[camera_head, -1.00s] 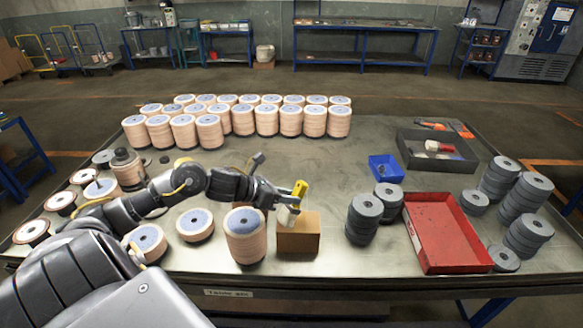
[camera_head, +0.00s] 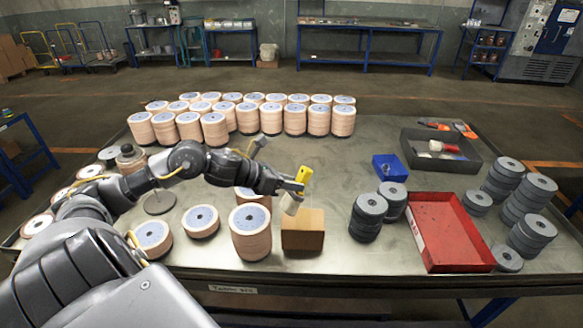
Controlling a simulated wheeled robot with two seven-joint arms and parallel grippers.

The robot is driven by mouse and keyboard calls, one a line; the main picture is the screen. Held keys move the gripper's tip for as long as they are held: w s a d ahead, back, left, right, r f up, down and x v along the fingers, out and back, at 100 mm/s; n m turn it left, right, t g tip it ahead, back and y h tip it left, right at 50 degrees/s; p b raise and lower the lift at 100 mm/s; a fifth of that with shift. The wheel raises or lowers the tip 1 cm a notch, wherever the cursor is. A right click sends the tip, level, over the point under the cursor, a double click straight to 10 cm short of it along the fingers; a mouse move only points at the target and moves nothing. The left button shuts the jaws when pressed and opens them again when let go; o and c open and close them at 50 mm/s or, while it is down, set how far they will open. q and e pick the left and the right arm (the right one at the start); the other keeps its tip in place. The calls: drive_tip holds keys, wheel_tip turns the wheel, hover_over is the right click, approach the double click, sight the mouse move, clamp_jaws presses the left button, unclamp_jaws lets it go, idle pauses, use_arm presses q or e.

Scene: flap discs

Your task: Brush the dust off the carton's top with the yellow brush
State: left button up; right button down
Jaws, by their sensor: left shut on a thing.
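The brown carton (camera_head: 302,238) stands near the table's front edge, right of a tall disc stack. My left gripper (camera_head: 296,188) is shut on the yellow brush (camera_head: 304,175). The brush is tilted, its yellow handle up and its pale bristles (camera_head: 290,203) pointing down at the carton's back left top edge. I cannot tell whether the bristles touch the carton. Dust on the top is too small to make out. My right gripper is not in view.
A tall disc stack (camera_head: 250,235) stands close left of the carton. Grey disc stacks (camera_head: 367,220), a red tray (camera_head: 445,225), a small blue bin (camera_head: 388,170) and a dark grey tray (camera_head: 438,150) are to the right. Bare table lies behind the carton.

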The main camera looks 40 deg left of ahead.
sight(302, 175)
use_arm(q)
drive_tip(key=shift+w+r+p, duration=0.35)
drive_tip(key=shift+r+p, duration=0.05)
drive_tip(key=shift+r, duration=0.8)
drive_tip(key=shift+s+r+p, duration=0.15)
drive_tip(key=shift+r+p, duration=0.15)
drive_tip(key=shift+r, duration=0.05)
